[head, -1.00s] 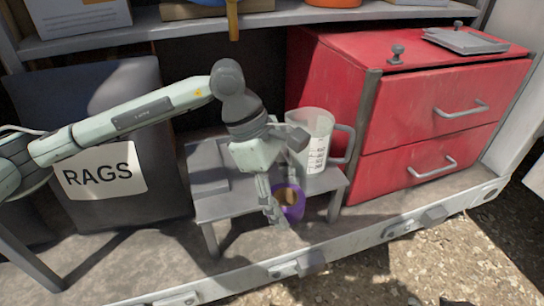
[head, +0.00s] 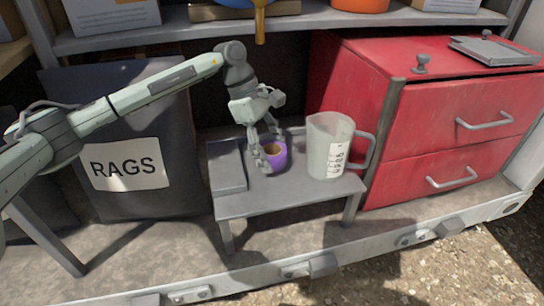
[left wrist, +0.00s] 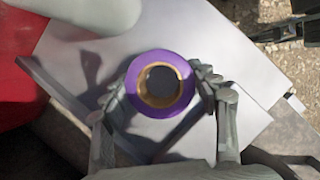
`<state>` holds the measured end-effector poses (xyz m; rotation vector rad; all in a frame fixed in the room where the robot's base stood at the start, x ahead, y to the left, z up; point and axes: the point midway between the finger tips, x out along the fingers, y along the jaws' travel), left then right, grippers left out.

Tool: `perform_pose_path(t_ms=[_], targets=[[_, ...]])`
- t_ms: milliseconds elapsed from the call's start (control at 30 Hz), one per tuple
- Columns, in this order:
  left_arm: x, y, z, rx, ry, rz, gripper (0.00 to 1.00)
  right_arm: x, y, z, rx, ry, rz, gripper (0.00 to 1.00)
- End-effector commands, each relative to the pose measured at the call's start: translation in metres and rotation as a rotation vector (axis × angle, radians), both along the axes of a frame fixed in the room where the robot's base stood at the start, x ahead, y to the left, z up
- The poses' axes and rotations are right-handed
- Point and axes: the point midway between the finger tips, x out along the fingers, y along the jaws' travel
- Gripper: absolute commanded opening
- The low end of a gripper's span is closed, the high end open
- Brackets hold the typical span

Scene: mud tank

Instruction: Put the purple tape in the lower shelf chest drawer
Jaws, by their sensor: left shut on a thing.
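The purple tape (head: 275,156) is a roll with a tan core, at the top of the small grey table in the head view. In the left wrist view the tape (left wrist: 159,84) sits between both fingers. My left gripper (head: 267,158) is shut on it; the left gripper (left wrist: 164,90) shows a finger on each side of the roll. I cannot tell whether the tape touches the tabletop. The red chest (head: 350,105) stands on the right with two drawers. Its lower drawer (head: 425,170) is shut, with a grey bar handle (head: 452,177). My right gripper is not in view.
The grey table (head: 290,200) carries a clear measuring jug (head: 327,150) right of the tape and a flat grey item (head: 227,167) at left. A RAGS bin (head: 125,165) stands left. A shelf (head: 190,30) runs above my left gripper. The upper drawer (head: 455,110) is shut.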

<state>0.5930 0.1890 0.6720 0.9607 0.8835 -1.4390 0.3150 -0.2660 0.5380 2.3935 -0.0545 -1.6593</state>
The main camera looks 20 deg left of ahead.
Motion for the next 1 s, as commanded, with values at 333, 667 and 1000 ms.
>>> perform_pose_path(t_ms=[333, 667, 1000], targets=[[0.000, -0.001, -0.018, -0.001, 0.000, 0.000, 0.30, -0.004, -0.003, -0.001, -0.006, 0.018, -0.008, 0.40], [0.000, 0.000, -0.020, -0.001, 0.000, 0.001, 0.30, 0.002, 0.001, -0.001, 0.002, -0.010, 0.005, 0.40], [0.000, 0.000, -0.020, 0.000, 0.000, 0.001, 0.80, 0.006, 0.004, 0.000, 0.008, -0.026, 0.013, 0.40]])
